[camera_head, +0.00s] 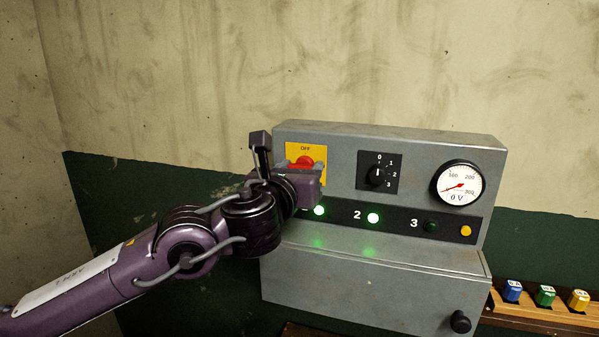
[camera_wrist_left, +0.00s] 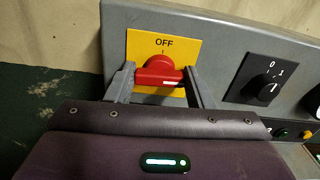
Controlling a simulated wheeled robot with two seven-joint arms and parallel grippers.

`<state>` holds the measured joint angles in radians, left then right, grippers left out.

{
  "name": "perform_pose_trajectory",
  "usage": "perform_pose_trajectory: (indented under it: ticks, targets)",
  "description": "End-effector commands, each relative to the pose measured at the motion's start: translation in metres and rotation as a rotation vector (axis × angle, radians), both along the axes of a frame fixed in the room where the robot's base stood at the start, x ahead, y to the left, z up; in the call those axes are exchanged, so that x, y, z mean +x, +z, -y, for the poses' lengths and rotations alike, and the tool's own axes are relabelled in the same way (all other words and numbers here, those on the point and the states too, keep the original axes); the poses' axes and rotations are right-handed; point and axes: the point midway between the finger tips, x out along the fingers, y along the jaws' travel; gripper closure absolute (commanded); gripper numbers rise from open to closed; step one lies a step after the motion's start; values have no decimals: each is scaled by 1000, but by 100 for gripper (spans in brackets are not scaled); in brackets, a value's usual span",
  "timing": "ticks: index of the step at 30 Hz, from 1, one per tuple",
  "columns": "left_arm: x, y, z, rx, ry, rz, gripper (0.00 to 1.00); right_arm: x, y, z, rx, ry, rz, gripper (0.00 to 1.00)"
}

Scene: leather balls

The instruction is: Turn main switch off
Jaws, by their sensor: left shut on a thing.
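The main switch is a red rotary knob (camera_head: 303,161) on a yellow plate (camera_head: 319,151) marked OFF, at the upper left of a grey control box (camera_head: 400,137). My left gripper (camera_head: 304,167) reaches it from the front left and hides part of it. In the left wrist view, the two fingers of the gripper (camera_wrist_left: 160,82) are shut on the red knob (camera_wrist_left: 158,65), one on each side. The knob's bar lies about level, with a white mark at its right end. OFF stands above the knob. My right gripper is not in view.
A black selector (camera_head: 378,175) points near 0. A gauge (camera_head: 459,185) reads 0 V. Lamps 1 (camera_head: 319,210) and 2 (camera_head: 373,218) glow green; lamp 3 (camera_head: 431,226) is dark. A wooden rack (camera_head: 545,316) with coloured blocks stands at the lower right.

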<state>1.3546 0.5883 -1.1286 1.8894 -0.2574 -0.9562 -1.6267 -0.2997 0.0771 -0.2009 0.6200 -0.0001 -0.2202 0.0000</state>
Motion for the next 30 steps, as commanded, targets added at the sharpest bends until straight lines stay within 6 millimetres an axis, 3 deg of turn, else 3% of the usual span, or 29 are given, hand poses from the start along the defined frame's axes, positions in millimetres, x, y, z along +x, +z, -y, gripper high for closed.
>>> perform_pose_trajectory:
  ticks: [15,30]
  targets:
    - [1,-4,-1,-412,0,-134,75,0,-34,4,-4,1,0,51]
    - [1,-4,-2,-864,1,-282,75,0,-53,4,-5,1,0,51]
